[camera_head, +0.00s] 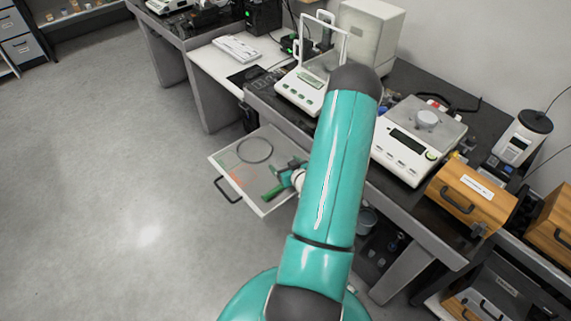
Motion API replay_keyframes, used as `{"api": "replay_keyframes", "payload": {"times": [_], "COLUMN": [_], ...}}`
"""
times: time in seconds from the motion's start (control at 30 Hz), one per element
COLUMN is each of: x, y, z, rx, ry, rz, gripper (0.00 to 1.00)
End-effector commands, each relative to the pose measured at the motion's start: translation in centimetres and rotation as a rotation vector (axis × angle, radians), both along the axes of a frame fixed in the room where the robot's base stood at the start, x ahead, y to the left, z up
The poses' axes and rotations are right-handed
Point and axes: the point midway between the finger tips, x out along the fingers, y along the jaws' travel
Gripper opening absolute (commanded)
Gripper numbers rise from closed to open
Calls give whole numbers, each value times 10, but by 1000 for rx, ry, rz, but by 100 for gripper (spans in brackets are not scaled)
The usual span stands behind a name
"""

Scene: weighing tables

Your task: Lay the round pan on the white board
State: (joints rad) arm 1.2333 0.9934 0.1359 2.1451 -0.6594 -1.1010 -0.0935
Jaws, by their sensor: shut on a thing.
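Whether the pan touches the board cannot be told. My teal arm hides the area right of the gripper.
A balance (301,90) with a clear-framed shield and a wider balance (405,155) stand on the dark bench. A wooden box (463,195) sits at the right. A keyboard (237,48) lies farther back. Open grey floor (110,180) spreads to the left.

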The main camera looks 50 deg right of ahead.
Motion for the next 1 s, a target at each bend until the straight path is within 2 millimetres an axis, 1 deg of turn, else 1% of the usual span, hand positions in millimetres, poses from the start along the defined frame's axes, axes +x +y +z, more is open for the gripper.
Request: {"api": "replay_keyframes", "payload": {"times": [0.03, 0.1, 0.13, 0.37, 0.47, 0.53, 0.57, 0.9, 1.0], "x": [0, 0, 0, 0, 1, 1, -3, -65, -80], "y": [1, 1, 1, 1, 2, 2, 3, 33, 40], "z": [-2, -2, -2, -2, 3, 10, 13, 41, 49], "rx": [3, 5, 5, 7, 7, 5, 5, 4, 4], "ry": [4, 4, 4, 6, 6, 4, 5, 6, 4], "rz": [1, 0, 0, 1, 1, 1, 0, -3, -2], "gripper": [82, 96, 100, 100, 100, 100, 100, 100, 100]}}
